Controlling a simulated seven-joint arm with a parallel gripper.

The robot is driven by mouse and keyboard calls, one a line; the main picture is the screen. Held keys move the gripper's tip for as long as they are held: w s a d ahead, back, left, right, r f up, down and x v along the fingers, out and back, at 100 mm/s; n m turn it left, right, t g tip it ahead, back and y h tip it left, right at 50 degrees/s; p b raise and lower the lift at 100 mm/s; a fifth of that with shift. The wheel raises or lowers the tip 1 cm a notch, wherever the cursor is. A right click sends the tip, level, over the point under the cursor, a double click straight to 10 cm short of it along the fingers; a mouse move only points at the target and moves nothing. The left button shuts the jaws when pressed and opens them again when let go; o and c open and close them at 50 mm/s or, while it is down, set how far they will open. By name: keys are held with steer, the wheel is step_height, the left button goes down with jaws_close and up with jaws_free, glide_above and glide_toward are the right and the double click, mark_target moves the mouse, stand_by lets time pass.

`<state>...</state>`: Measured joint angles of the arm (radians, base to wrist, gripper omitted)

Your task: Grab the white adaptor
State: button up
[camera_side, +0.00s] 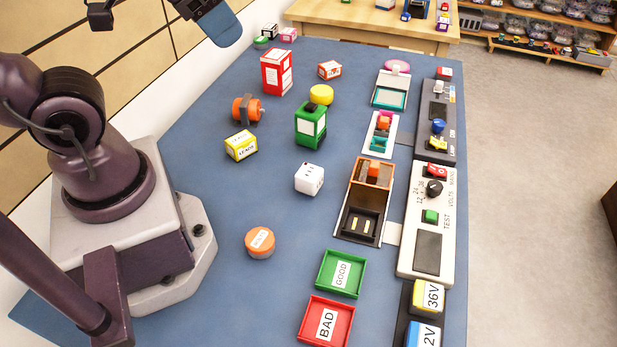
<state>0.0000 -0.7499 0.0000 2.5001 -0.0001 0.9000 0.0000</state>
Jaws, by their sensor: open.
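The white adaptor (309,179) is a small white block with dark marks on its top face, like socket holes. It sits on the blue mat near the middle of the table, with clear mat around it. My gripper (212,18) shows only in part at the top edge, as a dark part with a blue end, cut off by the frame. It is open, well away from the adaptor and up at the far left. Nothing shows between its fingers.
Near the adaptor stand a green block (311,124), a yellow block (241,145) and an orange round piece (260,243). A tester panel (426,220) and black-and-orange dock (365,200) lie right. Green GOOD (341,273) and red BAD (326,322) trays lie in front.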

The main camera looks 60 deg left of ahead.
steer(key=shift+o, duration=0.4)
steer(key=o, duration=0.6)
steer(key=shift+a, duration=0.1)
